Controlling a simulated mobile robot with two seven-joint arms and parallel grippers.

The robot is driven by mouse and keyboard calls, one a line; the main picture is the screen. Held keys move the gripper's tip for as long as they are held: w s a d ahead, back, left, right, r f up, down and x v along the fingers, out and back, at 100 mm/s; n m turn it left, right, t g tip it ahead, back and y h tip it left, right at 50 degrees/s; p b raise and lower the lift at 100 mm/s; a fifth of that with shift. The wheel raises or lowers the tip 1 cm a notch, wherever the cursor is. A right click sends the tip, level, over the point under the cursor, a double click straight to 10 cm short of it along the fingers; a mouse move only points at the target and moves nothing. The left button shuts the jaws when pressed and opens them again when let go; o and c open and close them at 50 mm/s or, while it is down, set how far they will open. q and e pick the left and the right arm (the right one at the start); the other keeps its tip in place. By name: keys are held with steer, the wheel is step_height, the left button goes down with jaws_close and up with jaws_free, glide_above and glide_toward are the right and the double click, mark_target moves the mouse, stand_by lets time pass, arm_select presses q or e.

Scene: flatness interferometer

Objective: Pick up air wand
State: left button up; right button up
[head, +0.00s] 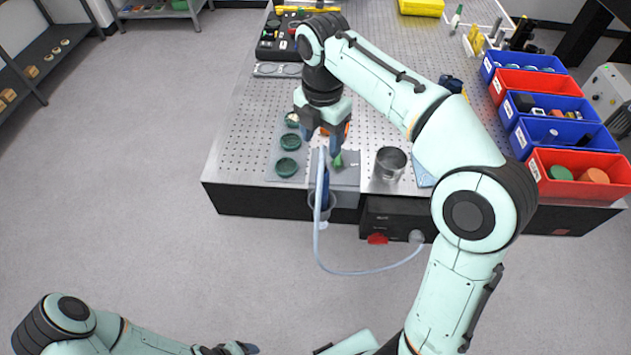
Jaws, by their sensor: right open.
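The air wand (324,188) looks blue and stands roughly upright in a cup-like holder (331,207) at the table's front edge. A pale hose (345,271) loops from the black box on the table's front up to the wand's top. My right gripper (322,138) is open and points down just above the wand. Its fingers partly hide the wand's upper end, and I cannot tell whether they touch it. My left gripper (240,348) is low at the bottom edge, far from the wand; its jaw opening is unclear.
A perforated metal table (245,145) carries a tray with green round parts (287,167), a metal cup (390,163) and a grey pad with a small green item (338,160). Red and blue bins (575,173) line the right side. The floor at left is clear.

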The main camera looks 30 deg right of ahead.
mark_target(323, 164)
steer(key=f, duration=0.2)
steer(key=f+b, duration=0.1)
steer(key=f, duration=0.1)
steer(key=s+f, duration=0.1)
steer(key=f, duration=0.1)
steer(key=shift+f, duration=0.3)
steer(key=shift+w+f+b, duration=0.15)
steer(key=shift+f+b, duration=0.15)
steer(key=shift+f, duration=0.2)
steer(key=f, duration=0.2)
steer(key=f+b, duration=0.1)
steer(key=f, duration=0.2)
steer(key=shift+s+d, duration=0.1)
steer(key=shift+s, duration=0.1)
arm_select(q)
steer(key=s+f, duration=0.1)
steer(key=f, duration=0.1)
steer(key=s+f, duration=0.1)
steer(key=s, duration=0.1)
steer(key=shift+s+f, duration=0.2)
steer(key=shift+f, duration=0.15)
arm_select(e)
steer(key=shift+c, duration=0.2)
steer(key=shift+r, duration=0.1)
steer(key=c, duration=1.1)
